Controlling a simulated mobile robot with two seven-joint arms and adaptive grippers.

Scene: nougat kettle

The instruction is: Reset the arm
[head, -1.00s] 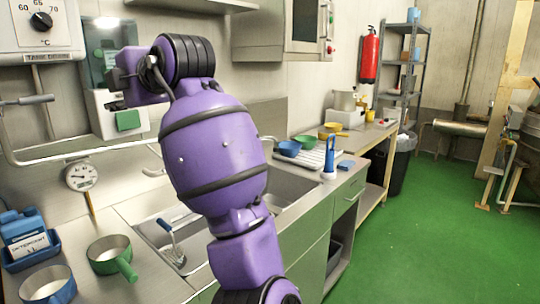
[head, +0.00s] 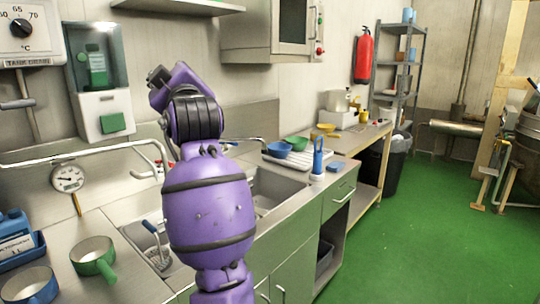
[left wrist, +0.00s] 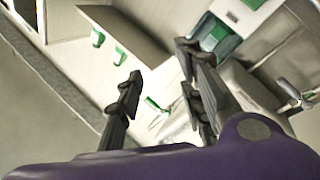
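One purple arm of mine stands in the middle of the head view, bent over in front of the sink, its dark upper joint toward the wall. Its gripper cannot be made out clearly there. In the left wrist view my left gripper (left wrist: 160,62) is open, its two dark fingers apart with nothing between them. The purple arm casing fills the bottom of that view. My right gripper is in neither view.
A green pan (head: 94,256) and a blue pan (head: 30,286) stand on the counter at left. A wall dispenser (head: 104,105), a gauge (head: 68,178) and a pipe lie near the arm. Blue bowl (head: 278,149) and blue brush (head: 318,156) are beyond the sink. The green floor (head: 420,230) is clear at right.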

